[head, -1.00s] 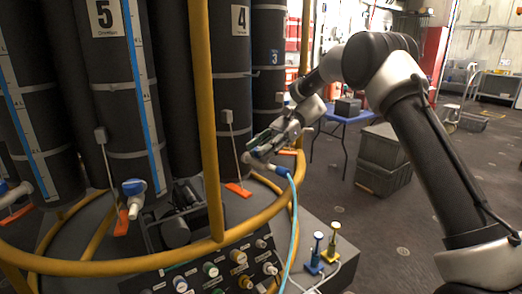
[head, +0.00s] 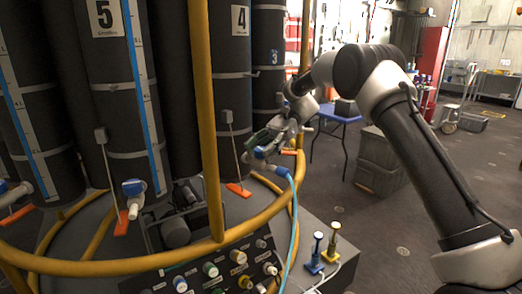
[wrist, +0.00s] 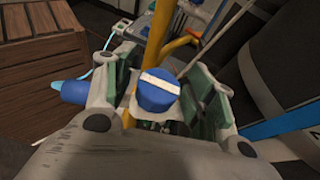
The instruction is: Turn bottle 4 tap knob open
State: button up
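Bottle 4 (head: 228,105) is a tall black cylinder with a white "4" label. Its tap has a blue round knob (wrist: 157,97) with a white bar across the top, seen in the middle of the wrist view. In the head view the blue tap (head: 265,165) shows low beside bottle 4, with a light blue hose at its end. My gripper (wrist: 160,80) is open, with one green-padded finger on each side of the knob and gaps visible between pads and knob. In the head view my gripper (head: 268,139) hides part of the tap.
A yellow rail (head: 150,262) curves around the bottles, with a yellow upright (head: 206,110) left of bottle 4. A control panel (head: 225,272) with several knobs sits below. A blue table (head: 340,118) and grey crates (head: 380,165) stand behind my arm.

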aim_at(261, 149)
notch_tip(261, 149, up, 10)
jog(key=shift+f, duration=0.1)
dwell(0.6)
jog(key=s+d+r+n+t+h, duration=0.15)
jog(key=s+d+t, duration=0.25)
jog(key=s+d, duration=0.45)
jog(key=s+d+r+n+t+h, duration=0.15)
jog(key=s+d+r+t, duration=0.35)
jog(key=d, duration=0.7)
jog(key=s+d+f+n+t+h, duration=0.2)
jog(key=s+d+f, duration=0.3)
jog(key=s+d, duration=0.3)
jog(key=s+d+f+n+t+h, duration=0.3)
jog(key=s+d+f+h, duration=0.1)
jog(key=s+d, duration=0.4)
jog(key=shift+s+d+f+n, duration=0.4)
jog(key=shift+s+f, duration=0.15)
jog(key=shift+s, duration=0.25)
